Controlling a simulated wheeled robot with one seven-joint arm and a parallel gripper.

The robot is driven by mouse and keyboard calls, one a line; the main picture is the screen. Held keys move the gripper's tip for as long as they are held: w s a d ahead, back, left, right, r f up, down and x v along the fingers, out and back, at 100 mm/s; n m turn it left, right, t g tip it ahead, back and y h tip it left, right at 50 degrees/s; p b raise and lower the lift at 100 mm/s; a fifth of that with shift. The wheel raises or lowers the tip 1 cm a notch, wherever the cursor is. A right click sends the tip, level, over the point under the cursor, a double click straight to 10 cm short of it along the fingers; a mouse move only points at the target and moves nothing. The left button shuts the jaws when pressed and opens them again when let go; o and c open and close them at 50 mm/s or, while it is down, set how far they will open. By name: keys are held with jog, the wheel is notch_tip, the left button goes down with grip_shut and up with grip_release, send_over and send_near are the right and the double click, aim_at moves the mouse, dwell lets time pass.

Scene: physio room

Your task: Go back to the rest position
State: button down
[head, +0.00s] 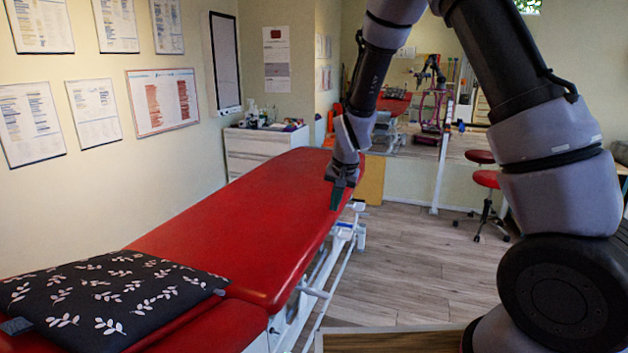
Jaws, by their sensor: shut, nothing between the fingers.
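My gripper (339,190) hangs at the end of my arm, pointing down, in front of the right edge of the red treatment table (235,212). Its fingers are small in this view and close together, with nothing seen held between them. My arm comes down from the top right of the view. I cannot tell how far the fingertips are above or beside the table edge.
A black pillow with white leaves (108,295) lies on the table's near end. A white cabinet (262,146) with bottles stands behind. A red stool (487,180) stands at the right. A wooden surface (390,341) shows at the bottom. The wooden floor (410,260) between is clear.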

jog(key=s+d+r+t+y, duration=0.1)
jog(key=s+d+r, duration=0.35)
jog(key=r, duration=0.55)
jog(key=s+d+r, duration=0.3)
jog(key=d+r, duration=0.3)
jog(key=r, duration=0.3)
jog(key=s+d+r, duration=0.2)
jog(key=s+r, duration=0.1)
jog(key=s, duration=0.2)
jog(key=s+d+r+t, duration=0.1)
jog(key=s+d+r, duration=0.2)
jog(key=s, duration=0.3)
jog(key=s+d+r+m+t, duration=0.1)
jog(key=s+d+r, duration=0.2)
jog(key=s, duration=0.2)
jog(key=shift+s+d+r, duration=0.2)
jog(key=shift+s+r, duration=0.05)
jog(key=shift+r, duration=0.1)
